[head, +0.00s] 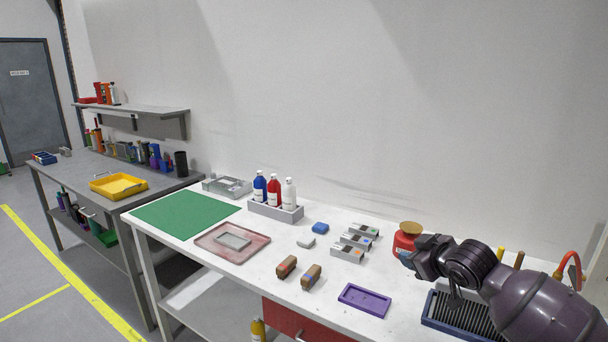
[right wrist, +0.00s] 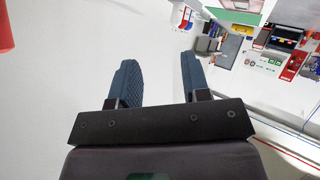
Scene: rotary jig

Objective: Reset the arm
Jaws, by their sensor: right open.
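My right gripper (head: 421,262) is over the right part of the white workbench, beside a red jar with a tan lid (head: 407,236). In the right wrist view its two dark fingers (right wrist: 161,80) stand apart with nothing between them. The jar overlaps the gripper in the head view, and I cannot tell whether they touch. My left gripper does not show. No rotary jig can be made out.
The white bench holds a purple tray (head: 365,300), two brown blocks (head: 311,277), grey boxes (head: 347,253), a bottle rack (head: 276,211), a pinkish tray (head: 210,244) and a green mat (head: 170,214). A dark ribbed tray (head: 447,322) lies under my right arm. Bare bench lies around the purple tray.

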